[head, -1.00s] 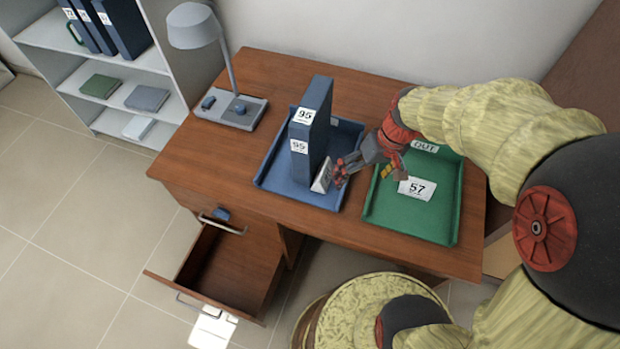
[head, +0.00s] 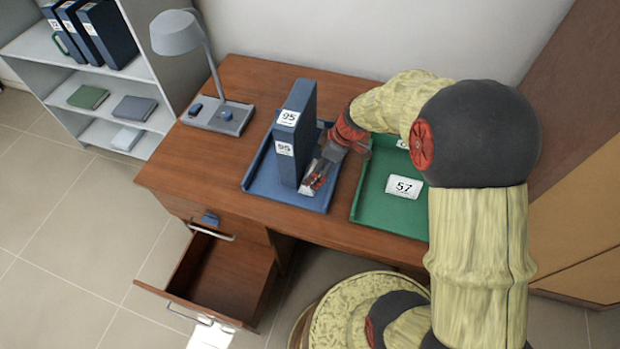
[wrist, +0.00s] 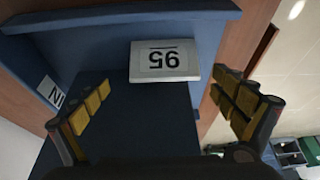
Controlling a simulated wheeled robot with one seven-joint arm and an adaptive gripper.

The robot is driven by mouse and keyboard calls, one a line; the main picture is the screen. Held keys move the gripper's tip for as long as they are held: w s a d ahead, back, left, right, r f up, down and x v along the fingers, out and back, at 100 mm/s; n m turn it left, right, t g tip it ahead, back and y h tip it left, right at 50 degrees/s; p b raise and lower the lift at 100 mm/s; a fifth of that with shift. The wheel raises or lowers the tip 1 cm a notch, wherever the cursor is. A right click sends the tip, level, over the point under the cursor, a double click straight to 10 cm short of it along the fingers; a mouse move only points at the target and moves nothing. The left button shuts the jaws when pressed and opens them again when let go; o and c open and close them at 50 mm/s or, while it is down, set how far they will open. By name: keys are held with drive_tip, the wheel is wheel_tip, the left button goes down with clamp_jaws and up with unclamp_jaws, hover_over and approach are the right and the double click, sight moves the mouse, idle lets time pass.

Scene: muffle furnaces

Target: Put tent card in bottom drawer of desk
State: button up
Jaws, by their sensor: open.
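A small white tent card (head: 309,189) stands in the blue tray (head: 262,187), right beside the tall blue binder (head: 299,107); it is partly hidden by my gripper. In the wrist view the tent card (wrist: 165,61) reads 95, upside down. My gripper (head: 316,177) is open, close above the card. In the wrist view its fingers (wrist: 163,105) are spread to either side of the card, with a gap visible at each side. The bottom drawer (head: 222,272) of the desk is pulled out and looks empty.
The green tray (head: 374,210) at the right holds another white card (head: 404,187) reading 57. A lamp (head: 218,115) stands at the desk's back left. A shelf (head: 105,105) with binders and books is farther left. The upper drawer (head: 205,215) is shut.

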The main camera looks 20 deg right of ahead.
sight(304, 190)
drive_tip(key=x, duration=0.2)
drive_tip(key=b+x, duration=0.1)
drive_tip(key=x, duration=0.1)
drive_tip(key=shift+s+a+f+b, duration=0.15)
drive_tip(key=shift+a+f+b, duration=0.15)
drive_tip(key=shift+a+f, duration=0.05)
drive_tip(key=shift+c, duration=0.5)
drive_tip(key=c, duration=1.1)
drive_tip(key=shift+r, duration=0.1)
drive_tip(key=shift+c, duration=0.7)
